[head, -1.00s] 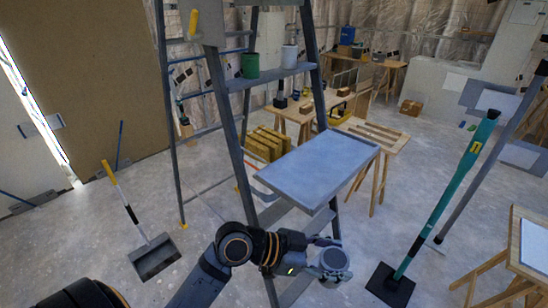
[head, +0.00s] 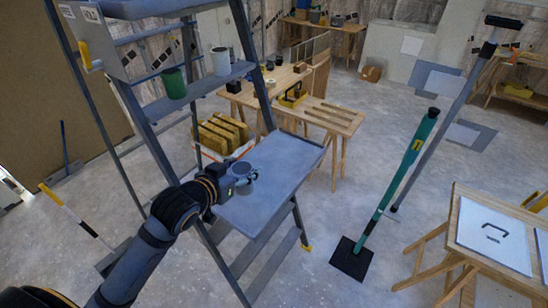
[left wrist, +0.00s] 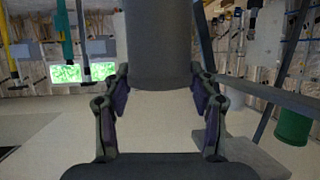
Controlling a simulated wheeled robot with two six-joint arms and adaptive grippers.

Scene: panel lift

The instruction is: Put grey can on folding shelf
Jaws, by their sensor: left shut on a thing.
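My left gripper (head: 236,181) is shut on the grey can (head: 246,185), which looks upright. In the left wrist view the can (left wrist: 160,45) stands between the two fingers. In the head view the can appears over the left part of the folding shelf (head: 285,160), a flat grey panel on the side of the stepladder. I cannot tell whether the can touches the panel or is held just above it. My right gripper is not in view.
A green can (head: 174,83) and a whitish can (head: 221,61) stand on the ladder's upper step. A teal post (head: 400,170) rises from a black foot at the right. A workbench (head: 490,235) stands at lower right. The shelf's right half is bare.

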